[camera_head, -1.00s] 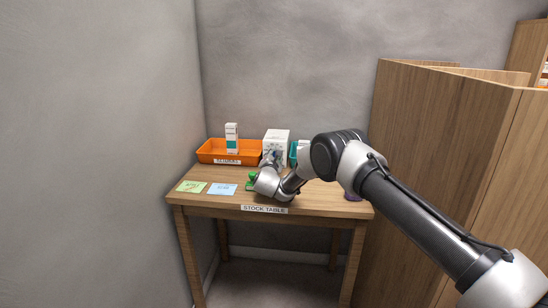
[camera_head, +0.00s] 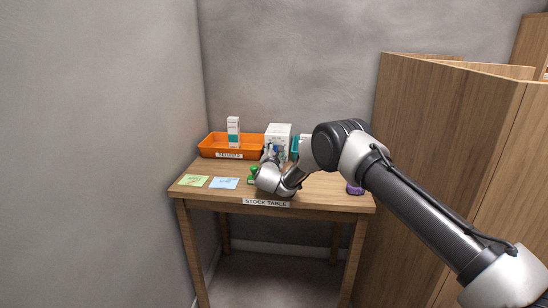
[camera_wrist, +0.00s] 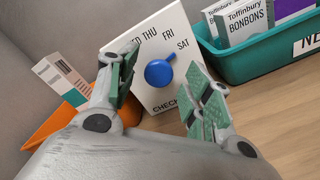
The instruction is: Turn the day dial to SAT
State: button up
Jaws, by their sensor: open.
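The white day-dial box (camera_wrist: 165,28) stands on the table, its face tilted in the wrist view. Its blue knob (camera_wrist: 158,74) sits below the words THU, FRI and SAT. A small blue nub on the knob points up and right, towards the FRI and SAT side; I cannot tell exactly which word. My gripper (camera_wrist: 170,80) is open, one finger left of the knob and one to its right, with gaps seen on both sides. In the head view the box (camera_head: 279,129) is partly behind my gripper (camera_head: 271,158).
An orange tray (camera_head: 211,150) with a white carton (camera_head: 233,132) stands left of the box. A teal bin (camera_wrist: 262,67) of Toffinbury Bonbons cartons is close on the right. Green (camera_head: 194,181) and blue (camera_head: 224,183) cards lie on the stock table (camera_head: 205,171). Wooden panels (camera_head: 425,150) stand at right.

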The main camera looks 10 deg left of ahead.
jog(key=s, duration=1)
jog(key=shift+s+a, duration=0.15)
jog(key=shift+s, duration=0.25)
